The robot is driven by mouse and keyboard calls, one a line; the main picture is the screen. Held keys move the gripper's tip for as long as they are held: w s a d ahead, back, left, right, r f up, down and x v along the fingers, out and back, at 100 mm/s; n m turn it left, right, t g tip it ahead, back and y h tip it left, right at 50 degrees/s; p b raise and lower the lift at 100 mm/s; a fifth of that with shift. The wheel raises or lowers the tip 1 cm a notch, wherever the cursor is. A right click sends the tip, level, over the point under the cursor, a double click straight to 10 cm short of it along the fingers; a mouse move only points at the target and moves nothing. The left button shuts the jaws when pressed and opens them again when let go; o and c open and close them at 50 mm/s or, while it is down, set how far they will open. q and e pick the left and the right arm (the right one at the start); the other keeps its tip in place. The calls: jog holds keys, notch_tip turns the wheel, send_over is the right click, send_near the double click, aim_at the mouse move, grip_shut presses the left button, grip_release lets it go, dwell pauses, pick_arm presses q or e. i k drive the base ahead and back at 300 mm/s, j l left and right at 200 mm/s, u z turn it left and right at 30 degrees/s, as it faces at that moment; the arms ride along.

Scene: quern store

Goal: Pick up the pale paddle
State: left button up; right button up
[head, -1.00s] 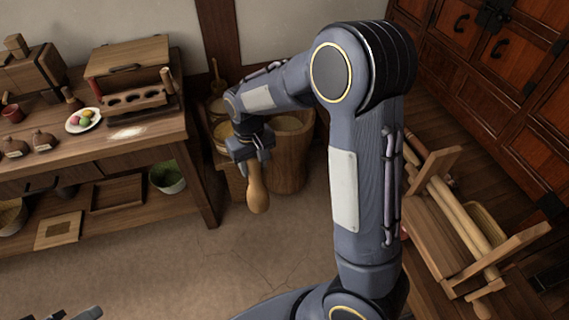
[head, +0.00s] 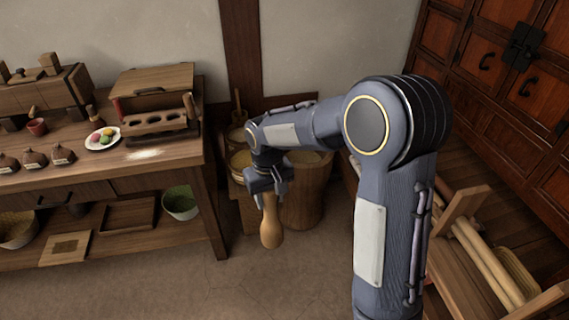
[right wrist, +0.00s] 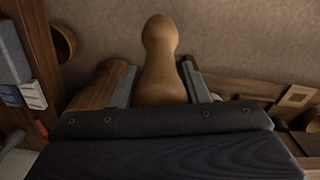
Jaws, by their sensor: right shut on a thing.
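The pale paddle (head: 271,227) is a smooth tan wooden piece with a rounded end, hanging upright below my right gripper (head: 269,188) in the head view. The gripper is shut on its upper part, which the jaws hide. In the right wrist view the paddle (right wrist: 160,62) stands out between the two fingers (right wrist: 160,86), with a narrow waist and a bulbous tip. It hangs clear of the floor, in front of the wooden tubs. My left gripper is out of view.
A wooden tub (head: 303,200) is close behind the paddle. A wooden frame (head: 465,215) with rollers is at right. Floor (head: 180,285) in front is clear.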

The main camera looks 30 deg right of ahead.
aim_at(236, 91)
jog(key=i+l+z, duration=0.15)
jog(key=z, duration=0.6)
jog(key=i+z, duration=0.35)
jog(key=i, duration=0.3)
jog(key=i+z, duration=0.3)
jog(key=i, duration=0.3)
jog(key=i+j, duration=0.15)
jog(key=i, duration=0.3)
